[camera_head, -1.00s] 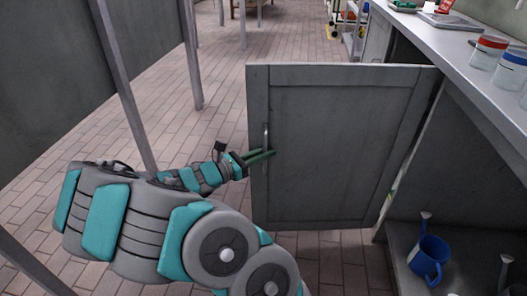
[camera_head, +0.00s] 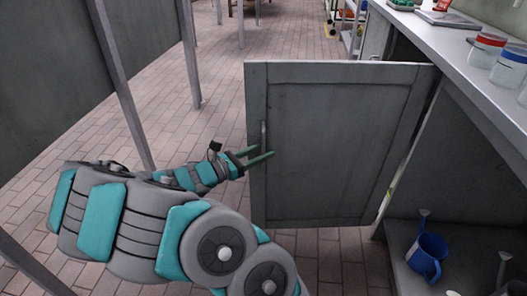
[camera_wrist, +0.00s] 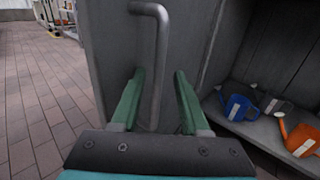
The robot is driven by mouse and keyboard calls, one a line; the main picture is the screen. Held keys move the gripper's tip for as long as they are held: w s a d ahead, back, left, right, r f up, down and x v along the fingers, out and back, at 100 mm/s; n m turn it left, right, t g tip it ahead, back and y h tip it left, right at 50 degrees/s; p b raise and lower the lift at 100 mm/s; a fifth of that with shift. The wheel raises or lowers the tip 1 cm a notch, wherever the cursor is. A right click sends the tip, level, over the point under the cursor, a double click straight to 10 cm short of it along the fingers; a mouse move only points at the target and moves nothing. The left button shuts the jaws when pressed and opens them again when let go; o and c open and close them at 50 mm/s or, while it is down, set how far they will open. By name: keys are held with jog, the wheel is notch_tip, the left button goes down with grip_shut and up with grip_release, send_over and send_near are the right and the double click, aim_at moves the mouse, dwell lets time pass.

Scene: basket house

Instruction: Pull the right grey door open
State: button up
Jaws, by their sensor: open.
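The grey door (camera_head: 340,150) stands swung wide open, roughly square to the cabinet front, hinged at its right edge by the counter. Its upright metal bar handle (camera_head: 264,137) is near the door's free left edge. My gripper (camera_head: 258,155) is at the handle with its green fingers open. In the wrist view the handle (camera_wrist: 158,60) passes between the two open fingers (camera_wrist: 155,90), with a gap to each side. The fingers are not closed on it.
The open cabinet shelf (camera_head: 440,240) at the right holds a blue watering can (camera_head: 428,256); an orange one (camera_wrist: 300,138) shows in the wrist view. The counter (camera_head: 470,70) above carries several jars. A metal post (camera_head: 120,80) stands left of my arm. Tiled floor is free behind the door.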

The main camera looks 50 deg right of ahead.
jog(key=v, duration=0.7)
jog(key=shift+s, duration=0.1)
dwell(0.4)
jog(key=s+a+r+m+g+y, duration=0.1)
jog(key=s+a+m+y, duration=0.3)
jog(key=s, duration=0.3)
jog(key=s+a+r+m+g+y, duration=0.1)
jog(key=s+a+m+y, duration=0.1)
jog(key=s+m+y, duration=0.4)
jog(key=s+a+m+t+y, duration=0.2)
jog(key=s+a+y, duration=0.1)
jog(key=a, duration=0.7)
jog(key=s+a+m+t+y, duration=0.2)
jog(key=s+a, duration=0.4)
jog(key=a, duration=0.5)
jog(key=shift+s+a+m+t+y, duration=0.25)
jog(key=shift+m+y, duration=0.35)
jog(key=shift+y, duration=0.6)
jog(key=shift+d, duration=0.2)
